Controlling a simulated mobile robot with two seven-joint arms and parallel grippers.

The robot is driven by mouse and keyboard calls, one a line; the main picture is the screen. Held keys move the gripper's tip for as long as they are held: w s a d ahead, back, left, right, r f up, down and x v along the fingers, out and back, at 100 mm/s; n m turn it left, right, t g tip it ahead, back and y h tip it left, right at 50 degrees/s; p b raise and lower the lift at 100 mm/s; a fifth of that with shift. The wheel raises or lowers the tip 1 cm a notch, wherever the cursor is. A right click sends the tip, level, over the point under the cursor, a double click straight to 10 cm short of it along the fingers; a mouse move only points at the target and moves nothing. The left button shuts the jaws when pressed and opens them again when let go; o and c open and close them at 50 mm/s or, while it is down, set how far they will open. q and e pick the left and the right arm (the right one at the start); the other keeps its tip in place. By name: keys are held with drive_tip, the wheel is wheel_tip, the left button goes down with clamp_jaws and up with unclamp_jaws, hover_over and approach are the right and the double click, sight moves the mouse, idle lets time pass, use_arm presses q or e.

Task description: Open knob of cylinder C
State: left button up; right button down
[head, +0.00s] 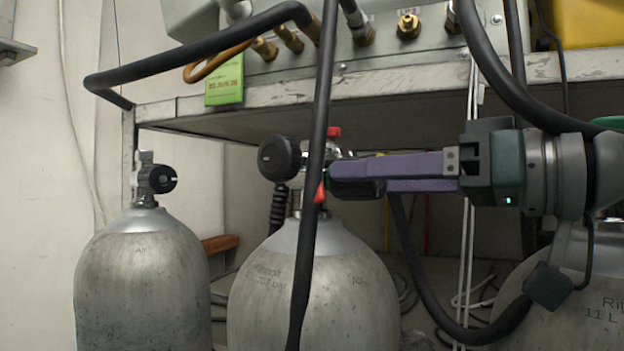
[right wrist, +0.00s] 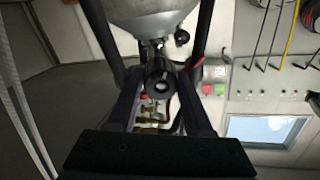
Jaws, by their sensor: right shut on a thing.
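The middle grey cylinder (head: 318,285) stands upright under the shelf, with a valve on top. A black round knob (head: 279,159) sits on the valve's left side. My right gripper (head: 338,177) comes in from the right with its purple fingers level at the valve's right side. In the right wrist view a black round knob (right wrist: 158,88) sits between the two fingers, below the cylinder's shoulder (right wrist: 150,14); the gripper is shut on it. A black hose partly hides the valve in the head view. I cannot read a letter C on any cylinder. My left gripper is not in view.
Another grey cylinder (head: 140,270) with a black knob (head: 161,179) stands at the left, and a third (head: 590,290) at the right. A metal shelf (head: 420,86) lies just above the gripper. A black hose (head: 311,240) hangs in front of the middle cylinder.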

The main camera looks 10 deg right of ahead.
idle(0.4)
drive_tip(key=shift+c, duration=1.5)
unclamp_jaws()
wheel_tip(320, 180, up, 20)
drive_tip(key=p, duration=1.2)
drive_tip(key=shift+p, duration=0.35)
